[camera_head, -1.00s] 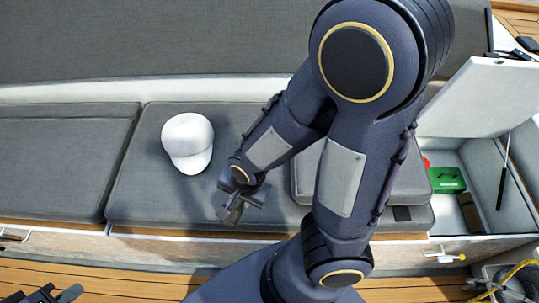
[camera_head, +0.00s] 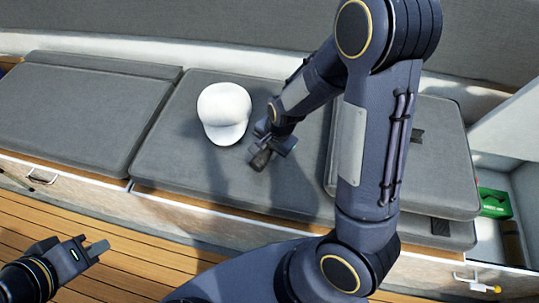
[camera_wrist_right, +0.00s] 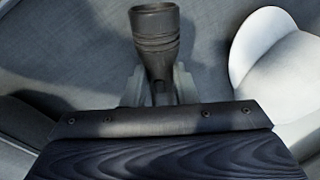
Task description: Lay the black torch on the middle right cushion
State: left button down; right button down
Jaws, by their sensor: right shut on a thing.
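The black torch (camera_wrist_right: 155,35) is held between the fingers of my right gripper (camera_head: 270,148), with its wide ribbed head pointing away from the wrist. In the head view the torch (camera_head: 261,160) shows as a short dark piece over the grey middle right cushion (camera_head: 175,165), just right of the white cap (camera_head: 224,106). I cannot tell whether the torch touches the cushion. My left gripper (camera_head: 88,250) is empty, low at the left above the floor; its finger gap is unclear.
The white cap also shows in the wrist view (camera_wrist_right: 275,60). Another grey cushion (camera_head: 80,115) lies to the left. A loose cushion (camera_head: 440,165) rests on the seat at the right, near an open locker holding a green box (camera_head: 494,203). My right arm hides part of the seat.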

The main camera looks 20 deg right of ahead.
aim_at(271, 152)
jog(key=x, duration=0.3)
jog(key=shift+s+d+f, duration=0.2)
jog(key=shift+d, duration=0.05)
jog(key=shift+b, duration=0.3)
jog(key=shift+f, duration=0.2)
jog(key=c, duration=1.2)
grip_release()
jog(key=shift+r, duration=0.1)
jog(key=shift+o, duration=0.2)
